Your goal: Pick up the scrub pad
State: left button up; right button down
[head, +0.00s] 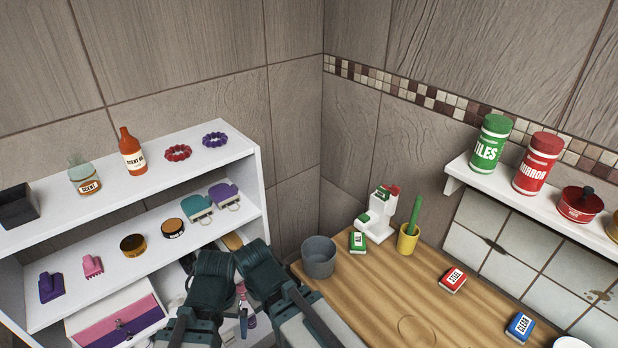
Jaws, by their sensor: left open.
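No object can be read for certain as the scrub pad. Small labelled blocks lie on the wooden counter (375,290): a green and white one (358,242), a red one (453,280) and a blue one (520,327). My left gripper (233,264) is at the bottom centre, in front of the white shelf unit's right end and left of the counter. Its two dark green fingers are spread apart with nothing held between them. It hides part of the lower shelf. My right gripper does not show.
A grey pot (318,258), a white dispenser (380,215) and a yellow cup (407,240) with a green handle stand at the counter's back. The white shelf unit (110,160) holds bottles, brushes and tins. A wall shelf (500,181) carries canisters. The counter's middle is clear.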

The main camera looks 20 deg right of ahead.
aim_at(357, 238)
jog(key=z, duration=1.25)
